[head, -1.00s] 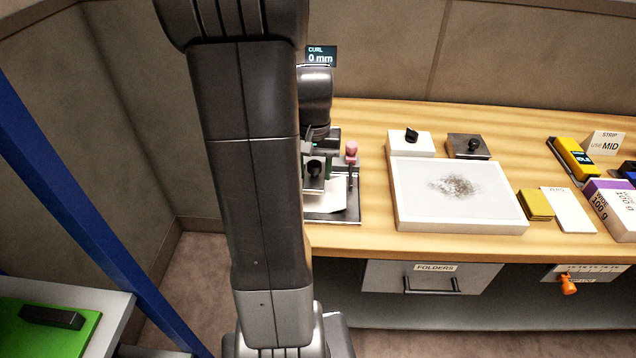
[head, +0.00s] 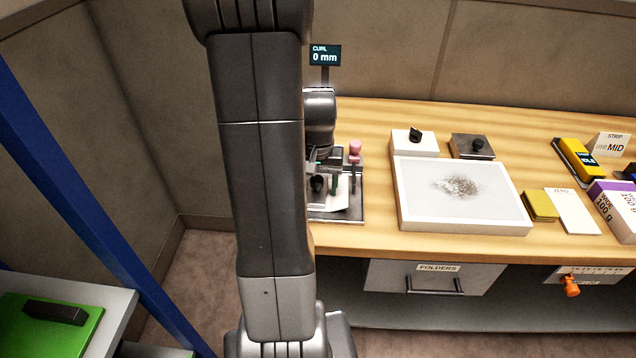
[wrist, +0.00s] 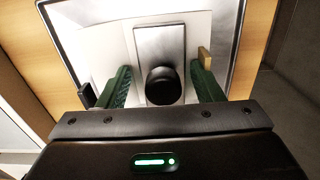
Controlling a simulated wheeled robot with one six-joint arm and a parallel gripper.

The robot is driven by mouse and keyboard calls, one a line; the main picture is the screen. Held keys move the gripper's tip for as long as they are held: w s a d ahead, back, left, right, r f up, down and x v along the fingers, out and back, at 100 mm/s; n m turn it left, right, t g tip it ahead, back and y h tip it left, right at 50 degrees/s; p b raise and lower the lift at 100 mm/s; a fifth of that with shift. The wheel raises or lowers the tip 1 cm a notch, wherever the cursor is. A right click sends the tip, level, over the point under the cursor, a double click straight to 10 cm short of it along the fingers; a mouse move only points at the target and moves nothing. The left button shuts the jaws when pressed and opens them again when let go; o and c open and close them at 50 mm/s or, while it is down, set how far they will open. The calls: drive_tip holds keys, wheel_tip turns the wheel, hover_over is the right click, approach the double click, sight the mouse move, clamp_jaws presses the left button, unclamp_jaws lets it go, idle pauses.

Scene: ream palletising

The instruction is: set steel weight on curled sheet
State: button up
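The steel weight (wrist: 174,48), a flat grey plate with a black knob (wrist: 163,86), lies over the white sheet (wrist: 112,35) in the wrist view. The sheet rests on a steel plate with a raised rim. My gripper (wrist: 163,88) is open, its green fingers on either side of the knob with gaps showing. In the head view my gripper (head: 321,184) is low over the sheet (head: 352,196), around the knob, and my arm hides part of this station. A small display (head: 325,54) behind reads CURL 0 mm.
A pink-topped post (head: 355,150) stands beside the gripper. To the right are a white tray (head: 410,215), a white block (head: 414,142) and a dark plate (head: 472,146), both knobbed, a yellow pad (head: 540,205) and a purple-white ream (head: 615,205). A green-topped stand (head: 60,335) is at lower left.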

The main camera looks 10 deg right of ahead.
sight(318, 179)
drive_tip(key=shift+r, duration=0.1)
wheel_tip(318, 179, up, 12)
idle(0.5)
wheel_tip(318, 179, down, 11)
drive_tip(key=shift+f, duration=0.2)
idle(0.6)
drive_tip(key=shift+r, duration=0.1)
